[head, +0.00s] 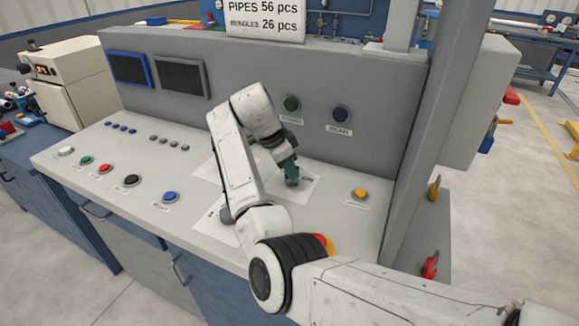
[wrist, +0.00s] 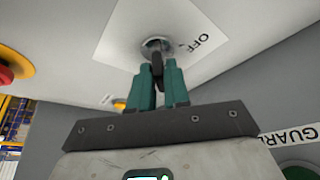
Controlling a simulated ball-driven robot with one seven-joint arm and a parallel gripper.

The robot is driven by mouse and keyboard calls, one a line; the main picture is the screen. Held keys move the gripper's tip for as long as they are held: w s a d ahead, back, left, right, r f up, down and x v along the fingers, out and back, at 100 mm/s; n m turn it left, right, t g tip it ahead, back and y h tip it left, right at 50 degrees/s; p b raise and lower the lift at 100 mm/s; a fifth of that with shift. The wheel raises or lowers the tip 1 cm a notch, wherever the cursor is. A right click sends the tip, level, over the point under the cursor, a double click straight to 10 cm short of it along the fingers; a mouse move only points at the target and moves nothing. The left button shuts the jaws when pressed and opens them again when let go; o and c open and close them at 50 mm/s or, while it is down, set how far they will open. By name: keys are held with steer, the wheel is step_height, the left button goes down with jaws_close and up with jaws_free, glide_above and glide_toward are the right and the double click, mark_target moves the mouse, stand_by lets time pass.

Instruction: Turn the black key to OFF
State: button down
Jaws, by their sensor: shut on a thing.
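The black key (wrist: 157,66) sits in a round metal lock on a white label plate (wrist: 125,40). The word OFF is printed on the plate, to the right of the lock in the wrist view. My gripper (wrist: 159,72) has its green fingers closed on the key from both sides. In the head view my gripper (head: 291,180) reaches down to the white plate (head: 312,187) on the sloped console. The key itself is hidden there behind the fingers. I cannot tell exactly which mark the key points to.
A yellow button (head: 359,194) stands right of the plate. A red and yellow stop button (head: 324,243) is near the front edge, partly behind my arm. Several buttons line the console's left.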

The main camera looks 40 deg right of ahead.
steer(key=n+p, duration=0.1)
steer(key=p, duration=0.1)
steer(key=n+t+p, duration=0.1)
steer(key=n+p, duration=0.1)
steer(key=shift+s+r+n, duration=0.15)
steer(key=shift+r+n, duration=0.15)
steer(key=n+t+p, duration=0.1)
steer(key=n+p, duration=0.1)
steer(key=n+t+p, duration=0.1)
steer(key=n+p, duration=0.2)
steer(key=shift+s+t, duration=0.15)
steer(key=shift+t, duration=0.15)
steer(key=n+t+y+p, duration=0.1)
steer(key=n+p, duration=0.3)
steer(key=shift+s+d+n+p, duration=0.1)
steer(key=shift+n+p, duration=0.3)
steer(key=shift+d+f+n+t+y+p, duration=0.1)
steer(key=shift+n+t+y+p, duration=0.25)
steer(key=shift+n+p, duration=0.5)
steer(key=shift+f+n+t+y+p, duration=0.1)
steer(key=shift+n+t+y+p, duration=0.3)
steer(key=shift+n, duration=0.65)
steer(key=c, duration=1.2)
jaws_free()
